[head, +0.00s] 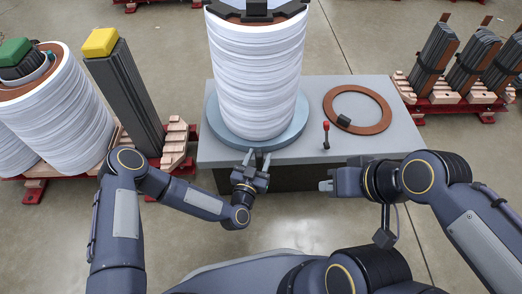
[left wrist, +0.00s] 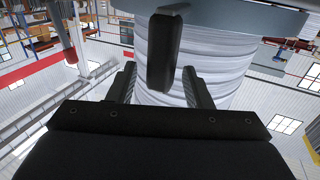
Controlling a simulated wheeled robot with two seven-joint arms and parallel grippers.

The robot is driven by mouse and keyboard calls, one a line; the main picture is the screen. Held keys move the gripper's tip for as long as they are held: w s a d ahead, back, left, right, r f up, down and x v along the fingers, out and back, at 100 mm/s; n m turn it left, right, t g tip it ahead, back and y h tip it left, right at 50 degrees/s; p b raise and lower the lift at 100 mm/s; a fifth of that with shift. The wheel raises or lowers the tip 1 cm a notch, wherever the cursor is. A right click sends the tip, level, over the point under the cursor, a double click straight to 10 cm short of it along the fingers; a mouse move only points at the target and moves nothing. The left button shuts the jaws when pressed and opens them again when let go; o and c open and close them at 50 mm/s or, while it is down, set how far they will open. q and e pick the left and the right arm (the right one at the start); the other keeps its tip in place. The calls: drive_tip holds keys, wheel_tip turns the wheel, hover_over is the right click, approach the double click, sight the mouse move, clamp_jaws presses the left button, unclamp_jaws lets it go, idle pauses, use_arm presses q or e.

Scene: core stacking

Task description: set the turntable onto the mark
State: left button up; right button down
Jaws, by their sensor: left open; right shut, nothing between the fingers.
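The turntable (head: 222,122) is a round blue-grey disc on the grey table, bearing a tall white layered stack (head: 257,80). Its rim shows at the top of the left wrist view (left wrist: 235,15). My left gripper (head: 257,158) is open at the turntable's front edge. In the left wrist view a dark upright bar (left wrist: 165,50) stands between its fingers (left wrist: 158,85), in front of the white stack; I cannot tell whether it touches them. My right gripper (head: 325,186) is shut and empty by the table's front edge. I cannot make out a mark for certain.
On the grey table (head: 212,155) stand a red-topped lever (head: 326,136) and a brown ring (head: 358,127) with a small dark block (head: 344,120). Pallets with white stacks and a yellow-topped dark stack (head: 125,95) stand left; dark plate stacks (head: 435,55) stand right.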

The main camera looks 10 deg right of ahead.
use_arm(q)
drive_tip(key=p+v, duration=0.1)
drive_tip(key=v, duration=0.4)
drive_tip(key=shift+d, duration=0.1)
idle(0.4)
